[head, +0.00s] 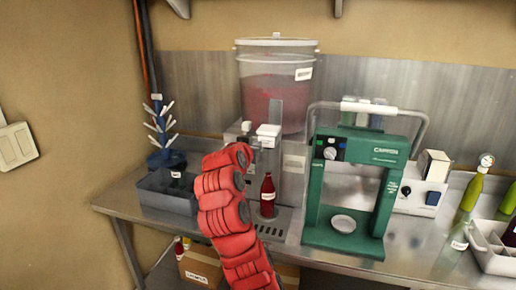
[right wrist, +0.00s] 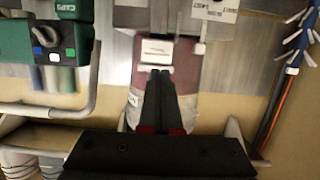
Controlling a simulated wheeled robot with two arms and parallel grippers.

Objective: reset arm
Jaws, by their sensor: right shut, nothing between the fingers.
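My right arm, red, reaches up from the bottom middle of the head view to just left of the filling machine (head: 294,160). Its wrist hides its own fingers there. In the right wrist view the fingers of my right gripper (right wrist: 160,75) lie together, shut and empty. They point toward a white block (right wrist: 155,50) on the filling machine, with the red-filled bucket (right wrist: 185,78) behind it. I cannot tell whether they touch anything. A red bottle (head: 267,196) stands upright at the machine, just right of my arm. My left gripper is out of view.
The clear bucket (head: 276,90) stands above the machine. A green capping machine (head: 313,205) stands right of it. A grey bin (head: 165,192) and a blue drying rack (head: 160,130) are at left. Green bottles (head: 470,192) and a white crate (head: 495,262) are at far right.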

